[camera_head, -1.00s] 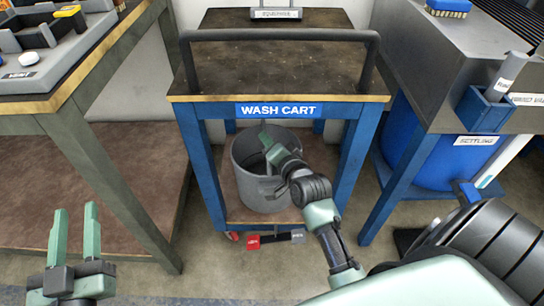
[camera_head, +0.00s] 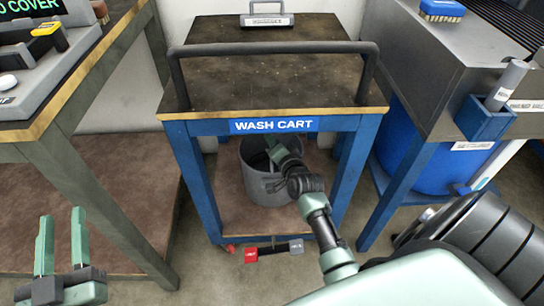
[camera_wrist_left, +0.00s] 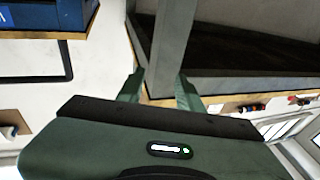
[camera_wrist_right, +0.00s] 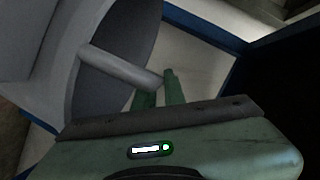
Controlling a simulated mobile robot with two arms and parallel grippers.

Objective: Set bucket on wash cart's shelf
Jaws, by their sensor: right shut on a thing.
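The grey bucket (camera_head: 270,190) is inside the wash cart (camera_head: 190,127), at its lower shelf (camera_head: 236,221), upright under the cart's top. I cannot tell whether its base touches the shelf. My right gripper (camera_head: 275,147) reaches in at the bucket's rim, its fingertips partly hidden. In the right wrist view, my right gripper (camera_wrist_right: 158,88) is shut on a grey bar (camera_wrist_right: 118,66) of the bucket. My left gripper (camera_head: 62,212) is open and empty at the lower left, away from the cart. It also shows open in the left wrist view (camera_wrist_left: 160,88).
A wooden-edged bench (camera_head: 75,60) stands left of the cart. A metal unit (camera_head: 430,110) with a blue drum (camera_head: 425,155) stands on the right. A red and grey pedal bar (camera_head: 272,251) is at the cart's foot. Bare floor lies in front.

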